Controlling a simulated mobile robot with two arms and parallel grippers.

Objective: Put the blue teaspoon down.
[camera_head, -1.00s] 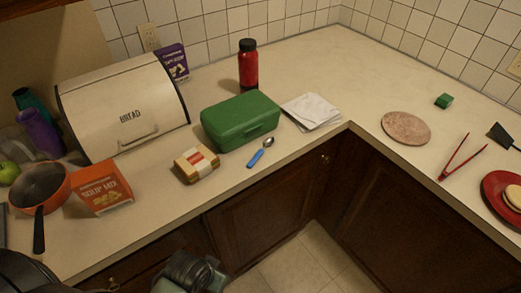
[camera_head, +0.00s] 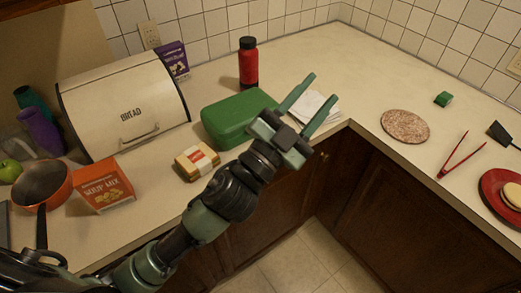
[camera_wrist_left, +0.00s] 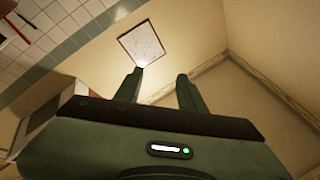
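My left gripper (camera_head: 322,88) is open with nothing seen between its fingers, above the counter's front edge in front of the white papers. The left wrist view shows the two spread fingers (camera_wrist_left: 160,77), empty and aimed away from the counter. The blue teaspoon does not show now; my left arm covers the spot in front of the green box where it lay a second ago. My right gripper is in neither view.
The green box (camera_head: 228,118) stands beside my gripper, with a wrapped sandwich-like pack (camera_head: 196,161) to its left. Folded white papers (camera_head: 312,108) lie partly behind the fingers. A round speckled mat (camera_head: 405,126) lies to the right. Bare counter (camera_head: 335,60) stretches behind.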

